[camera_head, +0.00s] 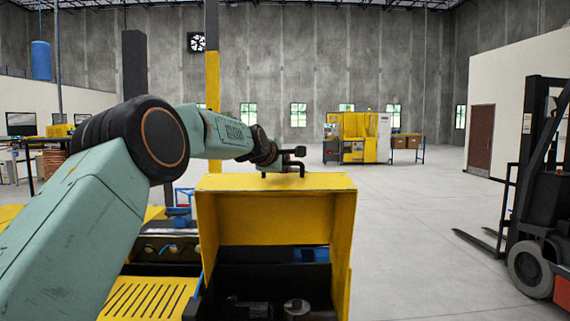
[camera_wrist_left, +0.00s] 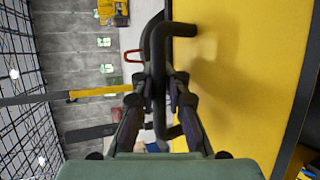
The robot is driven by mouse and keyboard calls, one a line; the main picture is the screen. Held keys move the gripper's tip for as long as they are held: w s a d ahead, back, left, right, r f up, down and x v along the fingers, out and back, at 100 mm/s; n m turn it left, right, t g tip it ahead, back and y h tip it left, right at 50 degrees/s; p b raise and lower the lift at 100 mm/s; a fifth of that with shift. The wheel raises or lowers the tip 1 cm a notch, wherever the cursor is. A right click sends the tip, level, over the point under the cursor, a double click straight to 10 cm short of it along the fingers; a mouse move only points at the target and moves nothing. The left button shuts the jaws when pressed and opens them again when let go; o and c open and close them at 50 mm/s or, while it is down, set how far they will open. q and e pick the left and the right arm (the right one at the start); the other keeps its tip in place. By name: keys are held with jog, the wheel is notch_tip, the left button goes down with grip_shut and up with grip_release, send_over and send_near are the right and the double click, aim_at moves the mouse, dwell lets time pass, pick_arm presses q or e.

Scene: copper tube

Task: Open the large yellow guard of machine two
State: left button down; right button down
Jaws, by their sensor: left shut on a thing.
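The large yellow guard (camera_head: 275,205) stands tilted up over the machine in the head view, its hollow inner side facing me. Dark machine parts show in the opening below it. A black bar handle (camera_head: 301,166) is on its top edge. My left gripper (camera_head: 283,160) is at this handle, partly hidden by my own wrist. In the left wrist view, the fingers (camera_wrist_left: 160,88) are shut around the black handle (camera_wrist_left: 158,45), beside the guard's flat yellow panel (camera_wrist_left: 238,70). My right gripper is not in view.
The machine's yellow slatted cover (camera_head: 148,298) lies left of the guard. A yellow post (camera_head: 212,85) rises behind my arm. A forklift (camera_head: 535,210) stands at the right. Another yellow machine (camera_head: 358,135) is far back. Open floor (camera_head: 420,230) lies right of the guard.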

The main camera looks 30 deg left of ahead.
pick_arm(q)
jog(key=shift+w+r, duration=0.1)
jog(key=shift+r, duration=0.3)
jog(key=c, duration=1.8)
grip_release()
jog(key=o, duration=0.4)
jog(key=shift+s+d, duration=0.15)
jog(key=shift+s, duration=0.25)
jog(key=shift+o, duration=0.2)
jog(key=shift+w+f, duration=0.15)
jog(key=shift+w, duration=0.1)
jog(key=v, duration=1.2)
jog(key=shift+s, duration=0.1)
